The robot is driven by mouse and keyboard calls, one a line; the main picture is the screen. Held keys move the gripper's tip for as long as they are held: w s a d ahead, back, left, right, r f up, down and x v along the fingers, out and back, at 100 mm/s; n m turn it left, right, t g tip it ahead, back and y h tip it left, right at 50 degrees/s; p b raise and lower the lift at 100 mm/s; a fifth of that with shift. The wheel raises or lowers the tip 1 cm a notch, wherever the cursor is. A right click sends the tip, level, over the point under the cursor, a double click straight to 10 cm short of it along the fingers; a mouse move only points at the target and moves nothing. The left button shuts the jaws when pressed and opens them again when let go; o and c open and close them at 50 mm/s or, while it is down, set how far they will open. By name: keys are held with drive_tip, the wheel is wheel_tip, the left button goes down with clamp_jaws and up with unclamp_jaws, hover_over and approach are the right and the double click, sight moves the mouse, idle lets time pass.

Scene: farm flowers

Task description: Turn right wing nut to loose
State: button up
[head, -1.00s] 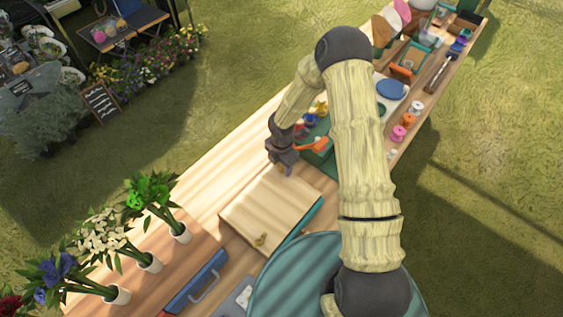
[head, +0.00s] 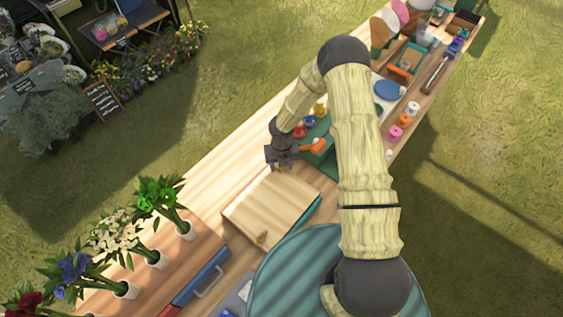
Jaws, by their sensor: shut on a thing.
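A flower press (head: 268,212) with a pale wooden top and a teal side lies on the long wooden table. A small brass wing nut (head: 262,237) stands near its lower edge, clear of my gripper. My gripper (head: 282,163) is at the press's far upper corner, pointing down. It is shut on the other brass wing nut (head: 283,169), the right one, of which only a small part shows below the fingers. My dark fingers hide the rest, so its exact angle cannot be told.
Potted flowers (head: 160,200) line the table's left end, near a blue and red toolbox-like case (head: 200,282). Spools (head: 395,132) and trays (head: 412,57) fill the right end. Bare tabletop (head: 220,165) lies left of the press.

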drive_tip(key=n+p, duration=0.1)
drive_tip(key=n, duration=0.3)
drive_tip(key=shift+d+n+p, duration=0.1)
drive_tip(key=shift+n+p, duration=0.2)
drive_tip(key=shift+p, duration=0.1)
drive_tip(key=shift+n+p, duration=0.6)
drive_tip(key=shift+n, duration=1.3)
drive_tip(key=o, duration=1)
wheel_tip(320, 180, up, 17)
drive_tip(key=b, duration=0.3)
drive_tip(key=shift+r, duration=0.2)
